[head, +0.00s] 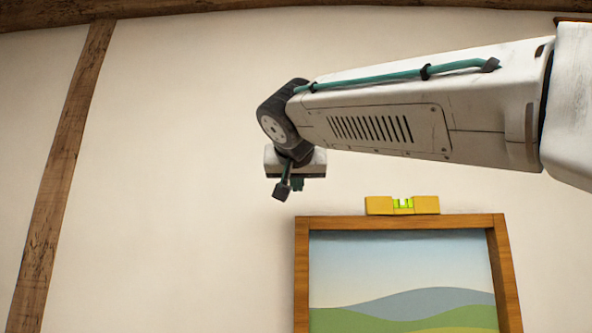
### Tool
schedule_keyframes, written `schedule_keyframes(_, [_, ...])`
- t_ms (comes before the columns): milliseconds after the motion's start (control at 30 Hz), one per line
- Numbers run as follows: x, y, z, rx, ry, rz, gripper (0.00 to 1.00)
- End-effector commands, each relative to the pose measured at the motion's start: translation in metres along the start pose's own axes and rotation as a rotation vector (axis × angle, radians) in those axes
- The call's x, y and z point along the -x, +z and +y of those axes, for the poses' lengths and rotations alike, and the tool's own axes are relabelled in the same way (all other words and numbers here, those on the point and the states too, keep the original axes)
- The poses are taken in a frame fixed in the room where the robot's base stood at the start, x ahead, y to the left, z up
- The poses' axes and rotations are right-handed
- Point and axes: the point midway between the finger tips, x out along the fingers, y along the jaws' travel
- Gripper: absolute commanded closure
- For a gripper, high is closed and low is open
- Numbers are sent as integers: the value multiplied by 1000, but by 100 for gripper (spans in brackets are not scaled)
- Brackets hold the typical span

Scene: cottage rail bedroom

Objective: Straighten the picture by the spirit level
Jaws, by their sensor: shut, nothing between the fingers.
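The picture (405,280) hangs on the pale wall at the lower right, showing blue and green hills in a brown wooden frame (400,222). Its lower part is cut off by the view's bottom edge. The frame's top edge looks close to level, its right end a touch higher in the view. A yellow spirit level (379,205) with a green vial (403,202) rests on the top edge, near the middle. The bubble is too small to read exactly. My gripper (289,188) is shut and empty, pointing down above and left of the frame's top left corner, apart from it.
A dark wooden post (62,175) runs up the wall at the left, and a wooden beam (190,8) crosses the top. The wall (180,200) between the post and the picture is bare.

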Motion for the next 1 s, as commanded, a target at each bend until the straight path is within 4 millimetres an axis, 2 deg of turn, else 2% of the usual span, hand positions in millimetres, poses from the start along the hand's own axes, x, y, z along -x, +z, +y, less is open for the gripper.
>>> schedule_keyframes(33, [-12,0,1,-1,4,-1,100])
schedule_keyframes(100, [-22,2,1,1,3,0,100])
schedule_keyframes(233, [-24,23,1,2,0,-1,100])
schedule_keyframes(400, [-27,36,0,1,-1,1,100])
schedule_keyframes(767, [-28,39,0,0,-1,1,100])
schedule_keyframes(1000, [-30,48,0,9,2,1,100])
